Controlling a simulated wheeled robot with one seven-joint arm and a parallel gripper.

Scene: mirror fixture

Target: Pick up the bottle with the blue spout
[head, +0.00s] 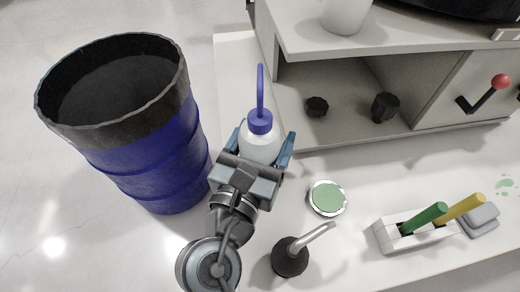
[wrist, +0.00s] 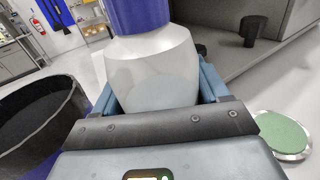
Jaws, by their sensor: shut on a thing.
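The bottle (head: 259,146) is white with a blue cap and a thin blue spout (head: 261,90) pointing up. It stands upright between the fingers of my gripper (head: 262,150), which is shut on its body. In the wrist view the white bottle body (wrist: 150,65) fills the middle, with my gripper's fingers (wrist: 155,95) on both sides of it and the blue cap (wrist: 138,14) cut off at the top. The bottle's base is hidden behind my gripper, so I cannot tell whether it touches the table.
A blue barrel with a black rim (head: 180,150) stands close on the left. A shelf unit (head: 350,135) holding small black parts is behind and right. On the white table (head: 350,265) are a round green-topped dish (head: 327,198), a dark oil can (head: 290,257) and a white holder (head: 385,238) with coloured handles.

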